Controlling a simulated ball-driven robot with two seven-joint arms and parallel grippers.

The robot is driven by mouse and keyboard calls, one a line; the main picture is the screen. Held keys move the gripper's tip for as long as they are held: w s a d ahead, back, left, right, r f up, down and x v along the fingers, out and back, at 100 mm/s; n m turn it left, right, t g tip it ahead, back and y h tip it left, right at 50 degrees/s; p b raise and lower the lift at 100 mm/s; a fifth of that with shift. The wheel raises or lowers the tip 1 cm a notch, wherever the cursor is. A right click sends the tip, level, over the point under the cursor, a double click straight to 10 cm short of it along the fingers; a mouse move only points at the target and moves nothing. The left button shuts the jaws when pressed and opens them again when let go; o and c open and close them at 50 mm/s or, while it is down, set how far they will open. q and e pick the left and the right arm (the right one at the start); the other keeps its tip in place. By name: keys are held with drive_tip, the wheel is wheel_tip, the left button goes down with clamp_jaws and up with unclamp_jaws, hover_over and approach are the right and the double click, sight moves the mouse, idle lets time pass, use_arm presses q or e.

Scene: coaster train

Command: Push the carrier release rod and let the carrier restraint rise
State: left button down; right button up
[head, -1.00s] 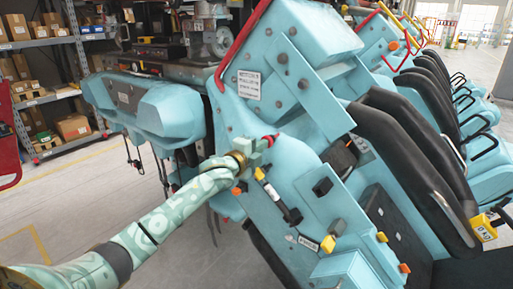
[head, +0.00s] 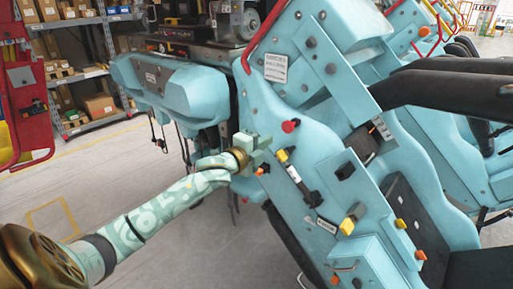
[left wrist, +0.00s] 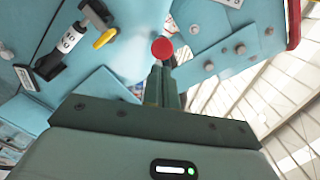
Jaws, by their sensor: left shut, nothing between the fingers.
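A red-knobbed rod (head: 291,125), apparently the carrier release rod, sticks out from the side of the turquoise carrier (head: 310,100). It also shows as a round red knob in the left wrist view (left wrist: 162,48). My left gripper (head: 266,143) is shut and empty, just left of and below the knob in the head view. In the left wrist view its closed fingers (left wrist: 160,82) point at the knob; I cannot tell if they touch. My right gripper is not in view.
Shelves with boxes (head: 98,105) stand at back left. A red cart (head: 22,90) is at far left. The floor at left is clear.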

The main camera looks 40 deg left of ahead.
use_arm(q)
drive_tip(key=s, duration=0.4)
drive_tip(key=shift+r, duration=0.2)
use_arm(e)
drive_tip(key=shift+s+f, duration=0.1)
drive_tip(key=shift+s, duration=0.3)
use_arm(q)
drive_tip(key=shift+s, duration=0.1)
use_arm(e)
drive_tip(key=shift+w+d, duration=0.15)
